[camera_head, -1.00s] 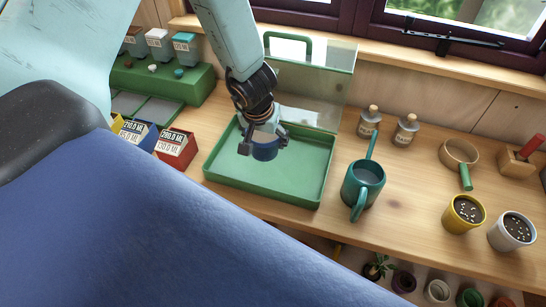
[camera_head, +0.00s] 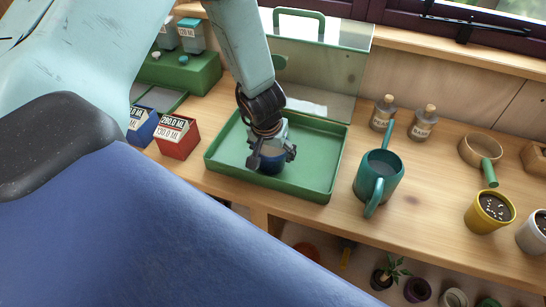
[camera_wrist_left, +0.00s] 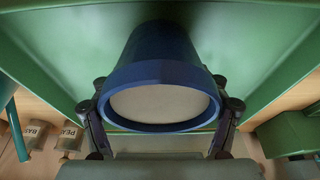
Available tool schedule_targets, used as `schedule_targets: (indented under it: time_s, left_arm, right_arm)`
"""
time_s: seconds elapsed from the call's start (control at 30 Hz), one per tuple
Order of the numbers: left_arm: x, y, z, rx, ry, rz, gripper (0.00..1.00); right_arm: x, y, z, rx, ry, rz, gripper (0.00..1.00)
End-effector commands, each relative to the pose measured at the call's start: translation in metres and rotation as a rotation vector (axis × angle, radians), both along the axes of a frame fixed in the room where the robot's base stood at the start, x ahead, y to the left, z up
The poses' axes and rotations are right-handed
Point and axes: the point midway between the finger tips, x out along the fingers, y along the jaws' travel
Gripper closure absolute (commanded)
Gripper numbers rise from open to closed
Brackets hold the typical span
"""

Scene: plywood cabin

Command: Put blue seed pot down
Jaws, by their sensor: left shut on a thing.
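The blue seed pot (camera_head: 272,161) is held in my left gripper (camera_head: 271,156), over the green tray (camera_head: 318,186). In the left wrist view the pot (camera_wrist_left: 160,65) fills the middle, with its pale round face toward the camera and a finger on each side of its rim. My left gripper (camera_wrist_left: 160,125) is shut on it. The green tray also shows behind the pot in the wrist view (camera_wrist_left: 255,50). Whether the pot touches the tray floor is hard to tell. My right gripper is not in view.
A teal watering can (camera_head: 380,178) stands right of the tray. A red box (camera_head: 177,137) and a blue box (camera_head: 142,124) stand to its left. A clear lid (camera_head: 320,72) rises at the tray's back. A yellow pot (camera_head: 490,211) stands far right. The tray floor around the pot is bare.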

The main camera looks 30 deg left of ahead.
Motion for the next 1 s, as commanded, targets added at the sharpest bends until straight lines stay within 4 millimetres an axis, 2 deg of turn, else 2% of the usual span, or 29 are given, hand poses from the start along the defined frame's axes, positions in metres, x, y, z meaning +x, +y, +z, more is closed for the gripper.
schedule_targets:
  time_s: [0.03, 0.43, 0.47, 0.73, 1.0]
  left_arm:
    - [0.0007, 0.0001, -0.0051, 0.000, -0.002, 0.000, 0.70]
    - [0.0009, 0.0002, -0.0067, 0.001, -0.002, -0.001, 0.70]
    - [0.0004, 0.0000, -0.0072, 0.001, -0.002, -0.001, 0.25]
    - [0.0004, 0.0000, -0.0064, 0.000, -0.001, 0.000, 0.02]
    - [0.0004, 0.0000, -0.0063, 0.000, -0.001, 0.000, 0.02]
  right_arm:
    - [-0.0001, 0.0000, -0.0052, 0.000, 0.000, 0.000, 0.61]
    - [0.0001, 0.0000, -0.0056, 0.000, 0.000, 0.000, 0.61]
    - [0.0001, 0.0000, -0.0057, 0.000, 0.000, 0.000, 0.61]
    - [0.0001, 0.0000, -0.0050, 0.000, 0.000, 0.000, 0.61]
    - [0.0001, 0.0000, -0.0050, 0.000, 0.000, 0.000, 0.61]
